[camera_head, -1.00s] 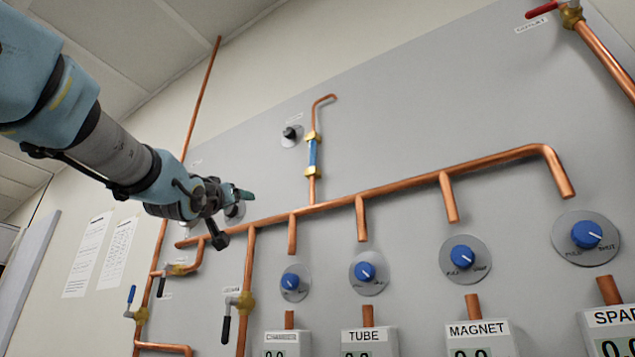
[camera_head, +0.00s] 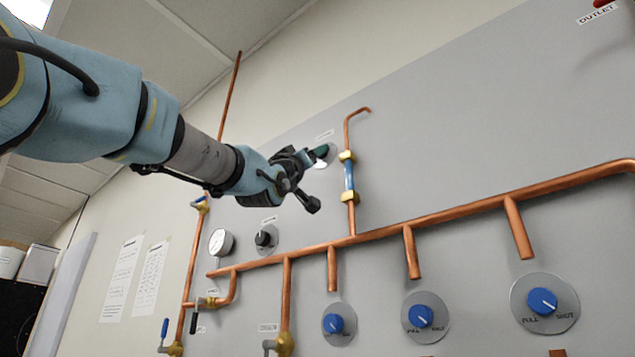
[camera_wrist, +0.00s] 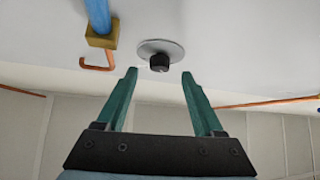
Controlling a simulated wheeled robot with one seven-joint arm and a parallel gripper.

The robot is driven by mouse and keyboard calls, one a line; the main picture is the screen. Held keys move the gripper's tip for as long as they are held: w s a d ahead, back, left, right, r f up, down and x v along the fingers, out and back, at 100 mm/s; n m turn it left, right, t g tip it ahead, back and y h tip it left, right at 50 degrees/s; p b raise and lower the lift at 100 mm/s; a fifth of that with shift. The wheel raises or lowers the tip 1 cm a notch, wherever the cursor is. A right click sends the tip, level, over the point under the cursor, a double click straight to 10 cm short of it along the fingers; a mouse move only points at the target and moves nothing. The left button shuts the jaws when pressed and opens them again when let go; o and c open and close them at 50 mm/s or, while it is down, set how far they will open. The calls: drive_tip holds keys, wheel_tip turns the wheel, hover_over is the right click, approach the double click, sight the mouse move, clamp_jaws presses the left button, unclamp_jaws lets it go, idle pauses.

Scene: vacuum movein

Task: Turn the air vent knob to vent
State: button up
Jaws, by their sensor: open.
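A black knob (camera_wrist: 159,62) on a round grey plate shows in the wrist view, beyond and between my fingertips. In the head view my gripper covers that knob, and only part of its pale plate (camera_head: 321,165) shows. My gripper (camera_wrist: 159,76) is open and empty, one teal finger on each side of the knob's line. A small gap seems to remain between the tips and the knob. In the head view my gripper (camera_head: 320,153) is at the upper panel, left of the blue tube (camera_head: 349,176). The label above is too small to read.
A second black knob (camera_head: 265,238) sits lower left beside a round gauge (camera_head: 221,242). The blue tube (camera_wrist: 98,15) with its brass fitting is close to the left finger. Copper pipe (camera_head: 455,212) and several blue knobs (camera_head: 420,316) lie below.

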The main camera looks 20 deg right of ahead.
drive_tip(key=p+x, duration=0.1)
drive_tip(key=x, duration=0.3)
drive_tip(key=shift+p, duration=0.4)
clamp_jaws()
